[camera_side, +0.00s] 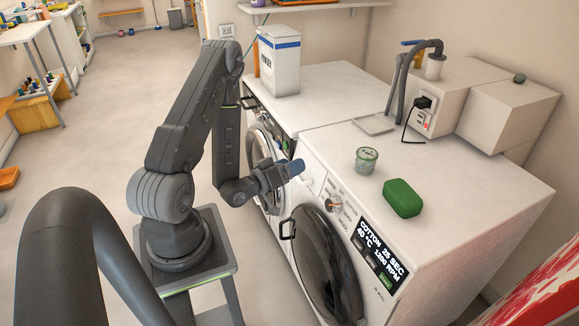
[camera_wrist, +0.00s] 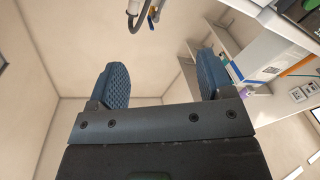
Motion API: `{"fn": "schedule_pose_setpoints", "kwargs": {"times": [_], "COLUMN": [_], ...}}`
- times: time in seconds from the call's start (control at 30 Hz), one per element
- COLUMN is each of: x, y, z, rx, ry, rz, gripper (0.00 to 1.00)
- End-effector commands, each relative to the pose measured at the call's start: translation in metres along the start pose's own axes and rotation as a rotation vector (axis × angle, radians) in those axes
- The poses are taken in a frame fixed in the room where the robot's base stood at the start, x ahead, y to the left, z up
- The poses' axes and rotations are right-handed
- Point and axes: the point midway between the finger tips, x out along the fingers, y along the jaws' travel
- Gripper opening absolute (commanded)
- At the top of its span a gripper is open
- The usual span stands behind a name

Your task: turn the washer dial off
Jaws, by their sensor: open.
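The washer dial (camera_side: 333,204) is a round silver knob on the front panel of the nearer white washer (camera_side: 424,215). A lit display (camera_side: 381,247) to its right reads COTTON 25 SEC, 40 °C, 1200 RPM. My gripper (camera_side: 296,168) is in front of the machines, up and to the left of the dial and apart from it. In the wrist view my gripper (camera_wrist: 160,82) shows two blue ridged fingers spread wide with nothing between them. The dial is not in the wrist view, which faces the walls and ceiling. The dial's exact pointer setting is too small to read.
A green soap-like block (camera_side: 402,198) and a small jar (camera_side: 366,160) sit on the nearer washer's top. A powder box (camera_side: 279,60) stands on the farther machine. The round door (camera_side: 325,262) with its handle is below the dial. Open floor lies left of my arm.

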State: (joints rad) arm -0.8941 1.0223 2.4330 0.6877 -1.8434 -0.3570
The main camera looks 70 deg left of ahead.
Motion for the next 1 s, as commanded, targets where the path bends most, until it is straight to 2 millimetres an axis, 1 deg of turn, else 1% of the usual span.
{"fn": "schedule_pose_setpoints", "kwargs": {"times": [0.17,0.27,0.37,0.5,0.6,0.7,0.8,0.87,1.0], "x": [0.0,-0.003,-0.009,-0.025,-0.038,-0.05,-0.06,-0.063,-0.064], "y": [-0.001,-0.004,-0.01,-0.018,-0.021,-0.023,-0.024,-0.024,-0.022], "z": [0.002,0.011,0.028,0.059,0.079,0.094,0.105,0.109,0.113], "rx": [0.016,0.091,0.244,0.526,0.72,0.88,0.992,1.037,1.081], "ry": [-0.005,-0.028,-0.066,-0.102,-0.1,-0.08,-0.054,-0.042,-0.028], "rz": [0.004,0.027,0.079,0.201,0.294,0.375,0.433,0.455,0.479], "gripper": [0.74,0.74,0.74,0.74,0.74,0.74,0.74,0.74,0.74]}}
